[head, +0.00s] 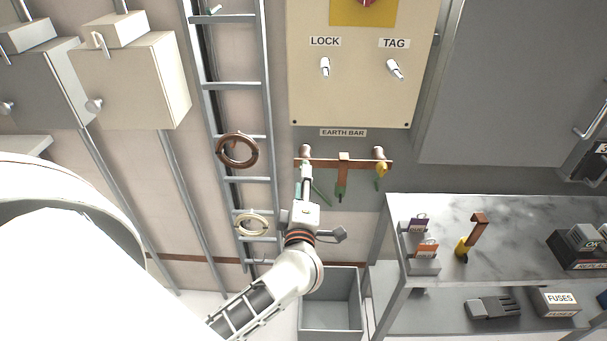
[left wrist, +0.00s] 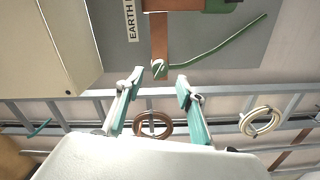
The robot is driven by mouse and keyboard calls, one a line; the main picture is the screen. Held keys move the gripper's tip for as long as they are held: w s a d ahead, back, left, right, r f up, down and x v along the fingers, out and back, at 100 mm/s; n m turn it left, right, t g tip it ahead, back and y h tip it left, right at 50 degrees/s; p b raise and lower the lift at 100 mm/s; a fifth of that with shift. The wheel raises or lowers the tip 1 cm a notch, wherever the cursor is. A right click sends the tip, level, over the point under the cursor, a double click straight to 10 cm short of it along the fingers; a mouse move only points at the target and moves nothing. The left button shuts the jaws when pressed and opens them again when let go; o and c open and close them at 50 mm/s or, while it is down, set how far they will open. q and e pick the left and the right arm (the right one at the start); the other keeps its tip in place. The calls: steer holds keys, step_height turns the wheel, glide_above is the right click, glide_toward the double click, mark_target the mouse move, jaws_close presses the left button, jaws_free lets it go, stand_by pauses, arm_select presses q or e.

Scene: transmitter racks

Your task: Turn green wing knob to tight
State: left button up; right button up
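The copper earth bar (head: 330,161) is mounted on the wall under the "EARTH BAR" label; it also shows in the left wrist view (left wrist: 159,35). My left gripper (head: 305,176) is at the bar's left end and hides the knob in the head view. In the left wrist view, its teal fingers (left wrist: 159,79) are open, with the knob just beyond and between the tips. Contact is not visible. My right gripper is not in view.
A ladder-like cable rack (head: 233,85) with a brown ring (head: 237,150) and a cream ring (head: 252,224) is left of the bar. A yellow-handled tool (head: 470,240) lies on a grey shelf (head: 520,212) at right. A grey bin (head: 330,324) is below.

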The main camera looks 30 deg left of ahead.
arm_select(q)
steer(key=v, duration=0.8)
